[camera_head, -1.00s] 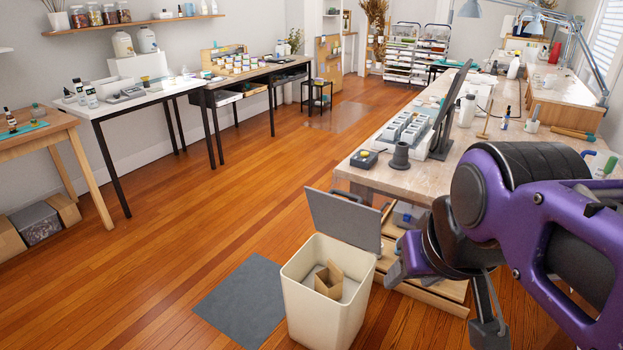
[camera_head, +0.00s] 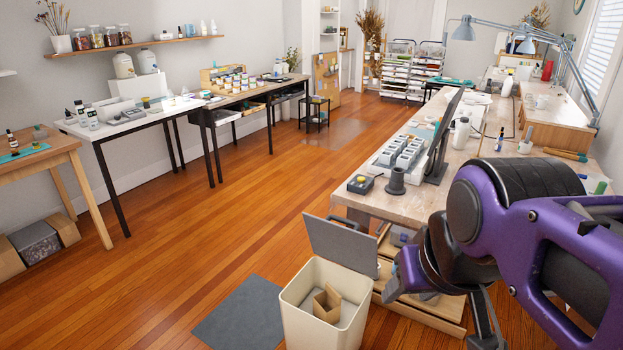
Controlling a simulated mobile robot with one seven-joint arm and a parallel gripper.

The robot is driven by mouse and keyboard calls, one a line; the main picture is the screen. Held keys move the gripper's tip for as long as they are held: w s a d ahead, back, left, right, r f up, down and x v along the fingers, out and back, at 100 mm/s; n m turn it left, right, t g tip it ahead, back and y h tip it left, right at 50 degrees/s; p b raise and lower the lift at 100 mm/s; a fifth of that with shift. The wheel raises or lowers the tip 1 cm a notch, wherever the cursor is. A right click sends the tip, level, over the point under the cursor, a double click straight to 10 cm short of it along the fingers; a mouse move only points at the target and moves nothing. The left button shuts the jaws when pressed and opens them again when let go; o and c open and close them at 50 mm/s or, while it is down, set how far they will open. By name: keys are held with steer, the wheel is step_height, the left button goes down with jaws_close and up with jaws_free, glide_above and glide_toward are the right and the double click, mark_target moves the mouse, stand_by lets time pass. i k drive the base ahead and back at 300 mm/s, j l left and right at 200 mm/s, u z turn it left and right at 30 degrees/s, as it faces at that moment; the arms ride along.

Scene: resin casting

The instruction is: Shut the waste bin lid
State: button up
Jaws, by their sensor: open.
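The waste bin (camera_head: 295,300) is a cream, square-topped bin on the wood floor at the lower middle. Its grey lid (camera_head: 340,246) is open, standing up and leaning back from the rim on the far side. A small cardboard box (camera_head: 327,302) lies inside the bin. My gripper (camera_head: 440,316) is just right of the bin, in front of the bench, with its grey fingers spread apart and nothing seen between them. It looks apart from the lid, though the exact depth is hard to judge. Part of the gripper is hidden behind my purple arm.
A long workbench (camera_head: 350,199) with moulds and a monitor runs along the right, with wooden drawers (camera_head: 425,311) below, close behind my gripper. A grey mat (camera_head: 240,315) lies left of the bin. The floor to the left and beyond is clear, with tables along the left wall.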

mark_target(354, 250)
steer(key=j+u, duration=0.25)
steer(key=i+j+u, duration=0.25)
steer(key=j, duration=0.25)
steer(key=i+j+u, duration=0.25)
steer(key=j, duration=0.25)
steer(key=i+j+u, duration=0.4)
steer(key=i+j, duration=0.2)
steer(key=i, duration=0.15)
steer(key=i+j+u, duration=0.15)
steer(key=i, duration=0.35)
steer(key=i+z, duration=0.4)
steer(key=i+j+z, duration=0.2)
steer(key=i+z, duration=0.45)
steer(key=z, duration=0.15)
steer(key=i+z, duration=0.25)
steer(key=z, duration=0.15)
steer(key=i+j+z, duration=0.15)
steer(key=z, duration=0.2)
steer(key=i+z, duration=0.2)
steer(key=z, duration=0.25)
steer(key=i+j+z, duration=0.1)
steer(key=z, duration=0.3)
steer(key=i+j+z, duration=0.15)
steer(key=z, duration=0.3)
steer(key=i+j+z, duration=0.25)
steer(key=z, duration=0.15)
steer(key=i+j+z, duration=0.1)
steer(key=j+z, duration=0.15)
steer(key=z, duration=0.2)
